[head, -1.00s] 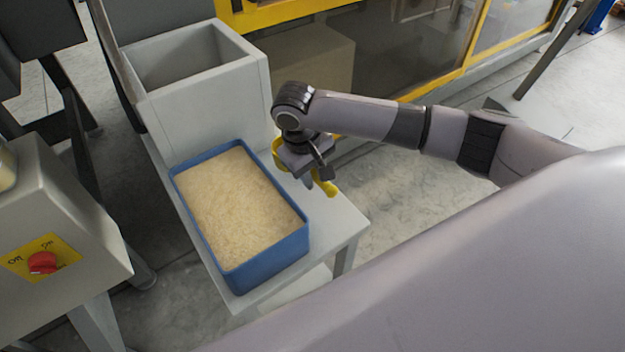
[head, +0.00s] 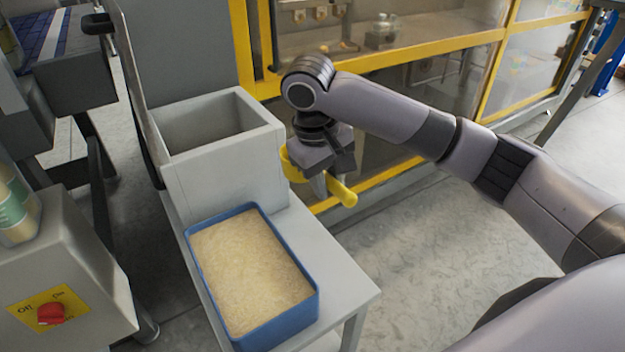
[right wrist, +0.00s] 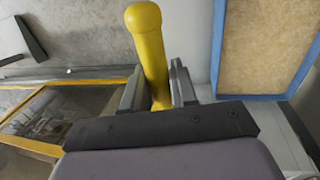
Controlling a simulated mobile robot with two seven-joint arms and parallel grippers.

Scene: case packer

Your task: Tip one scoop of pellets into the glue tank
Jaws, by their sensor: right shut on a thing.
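My right gripper (head: 322,184) is shut on the yellow scoop (head: 344,193), with its fingers on the handle. In the right wrist view the scoop's handle (right wrist: 150,50) stands between the two fingers (right wrist: 158,88). Most of the bowl is hidden behind the gripper, so I cannot tell whether it holds pellets. The glue tank (head: 228,178) is a grey box with an open top, just left of the gripper in the head view. The blue bin (head: 275,334) of pale pellets (head: 250,275) stands in front of the tank. My left gripper is not in view.
The tank's raised grey lid (head: 180,55) stands behind its opening. The grey table (head: 335,275) has free room right of the bin. A yellow-framed machine guard (head: 420,48) is behind my right arm. A grey control box (head: 60,265) with a red switch (head: 50,314) is at left.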

